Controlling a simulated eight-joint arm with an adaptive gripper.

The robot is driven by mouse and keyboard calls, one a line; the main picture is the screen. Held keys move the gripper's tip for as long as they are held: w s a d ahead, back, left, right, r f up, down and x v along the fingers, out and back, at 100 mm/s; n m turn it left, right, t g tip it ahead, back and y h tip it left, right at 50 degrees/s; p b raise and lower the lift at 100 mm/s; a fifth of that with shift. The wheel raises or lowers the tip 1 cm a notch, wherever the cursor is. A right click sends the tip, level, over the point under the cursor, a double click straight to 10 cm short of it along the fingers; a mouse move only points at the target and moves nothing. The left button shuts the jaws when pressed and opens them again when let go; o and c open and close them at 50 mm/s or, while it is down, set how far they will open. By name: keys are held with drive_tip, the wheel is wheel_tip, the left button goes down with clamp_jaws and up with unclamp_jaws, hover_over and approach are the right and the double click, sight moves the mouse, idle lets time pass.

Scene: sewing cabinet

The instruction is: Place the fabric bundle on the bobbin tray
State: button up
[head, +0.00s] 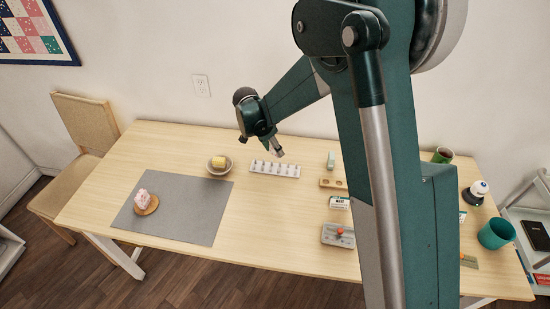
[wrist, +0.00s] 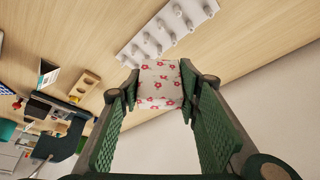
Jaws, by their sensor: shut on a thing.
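The fabric bundle (wrist: 160,84), white with red flowers, is pinched between the two fingers of my gripper (wrist: 160,90) in the wrist view. In the head view my gripper (head: 277,150) hangs over the back of the table, near a white tray with several pegs (head: 275,169), which I take for the bobbin tray. The bundle is too small or hidden to make out there. In the wrist view the pegged tray (wrist: 170,28) lies just beyond the bundle, which appears apart from it, though the exact height is unclear.
A grey mat (head: 190,222) carries a pink object (head: 143,196) on a round wooden board. A teal cup (head: 496,233) stands far right.

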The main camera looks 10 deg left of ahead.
sight(275, 156)
drive_tip(key=shift+f, duration=0.65)
drive_tip(key=shift+f+b, duration=0.3)
drive_tip(key=shift+f, duration=1.55)
drive_tip(key=shift+f, duration=0.2)
drive_tip(key=o, duration=0.7)
drive_tip(key=shift+r, duration=0.1)
drive_tip(key=shift+r, duration=0.15)
drive_tip(key=p+v, duration=0.1)
drive_tip(key=v, duration=1.1)
